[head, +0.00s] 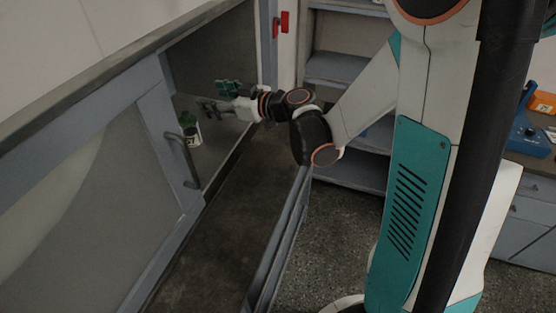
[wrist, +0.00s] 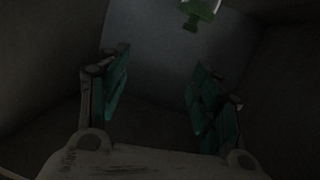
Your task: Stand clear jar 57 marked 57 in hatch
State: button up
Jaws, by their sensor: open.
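A small jar (head: 191,132) with green at its top and a pale label with a dark mark stands on the floor of the dim hatch compartment (head: 212,48), just beyond the door handle. The mark is too small to read. In the wrist view a pale jar with green (wrist: 200,9) shows at the top edge, cut off by the frame. My gripper (head: 213,96) reaches into the compartment opening, above and right of the jar and apart from it. In the wrist view its two teal-padded fingers (wrist: 158,75) are spread with nothing between them.
A grey framed door panel (head: 105,180) with a dark bar handle (head: 182,161) is left of the opening. Another grey panel (head: 281,235) stands edge-on below my arm. Shelves (head: 335,68) are behind, and a bench with a blue device (head: 528,135) is at the right.

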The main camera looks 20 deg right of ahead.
jog(key=d+r+m+t+h, duration=0.3)
jog(key=d+r+t+h, duration=0.15)
jog(key=r, duration=0.75)
jog(key=s+d+r+m+h, duration=0.3)
jog(key=s+d+m+h, duration=0.3)
jog(key=d+h, duration=0.15)
jog(key=s+a+f+g+y, duration=0.1)
jog(key=s+a+f+g, duration=0.2)
jog(key=s+f+g, duration=0.2)
jog(key=s+a+f+g+y, duration=0.1)
jog(key=s+a+f+g, duration=0.2)
jog(key=s+f, duration=0.8)
jog(key=s+g, duration=0.2)
jog(key=s, duration=0.5)
jog(key=shift+f+y, duration=0.15)
jog(key=shift+y, duration=0.15)
jog(key=shift+g, duration=0.25)
